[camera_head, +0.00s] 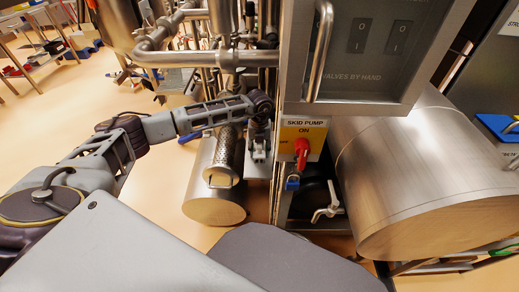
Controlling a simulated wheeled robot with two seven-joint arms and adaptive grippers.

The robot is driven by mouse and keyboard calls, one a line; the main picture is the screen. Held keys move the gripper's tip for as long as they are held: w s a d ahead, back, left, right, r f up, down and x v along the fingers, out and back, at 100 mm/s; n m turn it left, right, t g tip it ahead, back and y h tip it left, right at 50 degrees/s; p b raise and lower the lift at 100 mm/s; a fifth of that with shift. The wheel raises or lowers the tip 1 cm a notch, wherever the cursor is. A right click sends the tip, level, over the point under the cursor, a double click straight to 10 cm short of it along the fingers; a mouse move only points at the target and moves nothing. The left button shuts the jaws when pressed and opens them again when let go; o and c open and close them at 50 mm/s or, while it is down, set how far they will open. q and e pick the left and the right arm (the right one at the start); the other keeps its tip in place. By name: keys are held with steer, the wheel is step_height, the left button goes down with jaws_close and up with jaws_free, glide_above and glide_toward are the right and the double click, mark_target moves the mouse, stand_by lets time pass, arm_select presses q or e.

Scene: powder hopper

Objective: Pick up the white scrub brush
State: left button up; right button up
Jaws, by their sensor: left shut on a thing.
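I cannot make out a white scrub brush anywhere in this view. My left arm reaches in from the left to the pipework at the centre. My left gripper (259,150) points down beside the steel cabinet, left of the skid pump panel. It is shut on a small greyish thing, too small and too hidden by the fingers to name. My right gripper is not in view.
The skid pump panel (300,132) has a red switch (302,150). A large steel tank (420,170) fills the right.

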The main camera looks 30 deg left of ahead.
arm_select(q)
steer(key=shift+r, duration=0.2)
steer(key=shift+r, duration=0.55)
step_height(320, 180, up, 2)
steer(key=shift+r+p, duration=0.1)
steer(key=shift+p, duration=0.3)
steer(key=s+a, duration=0.4)
steer(key=a, duration=0.4)
steer(key=s+a+p, duration=0.1)
steer(key=s+a, duration=0.3)
steer(key=a, duration=0.4)
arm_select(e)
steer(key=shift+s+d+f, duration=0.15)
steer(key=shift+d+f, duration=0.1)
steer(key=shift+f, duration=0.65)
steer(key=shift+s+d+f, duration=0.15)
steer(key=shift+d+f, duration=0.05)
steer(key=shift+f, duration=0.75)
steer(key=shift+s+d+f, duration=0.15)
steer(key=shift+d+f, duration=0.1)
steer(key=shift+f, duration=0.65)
arm_select(q)
steer(key=shift+a, duration=0.1)
